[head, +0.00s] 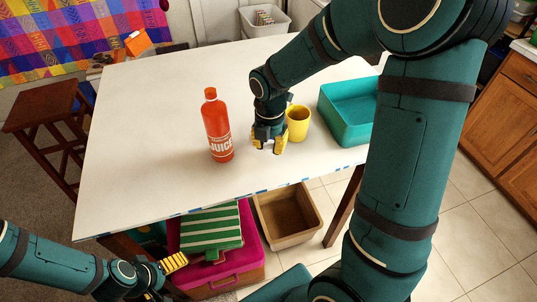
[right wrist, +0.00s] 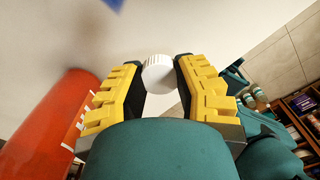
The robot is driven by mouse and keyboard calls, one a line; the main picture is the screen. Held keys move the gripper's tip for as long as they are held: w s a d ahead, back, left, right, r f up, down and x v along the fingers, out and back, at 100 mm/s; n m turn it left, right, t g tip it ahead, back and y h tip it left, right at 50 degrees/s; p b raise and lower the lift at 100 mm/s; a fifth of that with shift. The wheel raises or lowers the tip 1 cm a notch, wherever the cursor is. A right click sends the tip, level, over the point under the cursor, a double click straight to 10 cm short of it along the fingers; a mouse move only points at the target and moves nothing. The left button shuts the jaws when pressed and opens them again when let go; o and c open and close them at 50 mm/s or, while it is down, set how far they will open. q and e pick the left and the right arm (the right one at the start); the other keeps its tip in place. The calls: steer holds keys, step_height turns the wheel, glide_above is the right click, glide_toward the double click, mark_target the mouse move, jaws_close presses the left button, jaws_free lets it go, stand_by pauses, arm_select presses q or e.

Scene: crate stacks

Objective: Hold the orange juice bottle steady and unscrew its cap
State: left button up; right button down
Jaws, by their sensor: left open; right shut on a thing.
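The orange juice bottle (head: 217,135) stands upright on the white table, left of my right gripper, and no white cap shows on its red neck. Its red side also fills the left of the right wrist view (right wrist: 45,125). My right gripper (head: 268,147) points down low over the table, apart from the bottle. My left gripper (head: 167,277) is open and empty at lower left, below the table's front edge.
A yellow mug (head: 297,122) stands close to the right of my right gripper. A teal bin (head: 345,135) is on the table's right side. The table (head: 140,130) is clear left of the bottle. A magenta box (head: 225,279) and a brown bin (head: 287,238) sit below the front edge.

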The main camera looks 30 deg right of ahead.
mark_target(269, 159)
steer(key=shift+w+f+b, duration=0.1)
steer(key=shift+f+b, duration=0.25)
steer(key=shift+f, duration=1.85)
steer(key=shift+f, duration=0.1)
steer(key=c, duration=0.8)
jaws_free()
steer(key=shift+r, duration=0.5)
step_height(269, 159, up, 11)
steer(key=shift+r+p, duration=0.15)
steer(key=shift+p, duration=1)
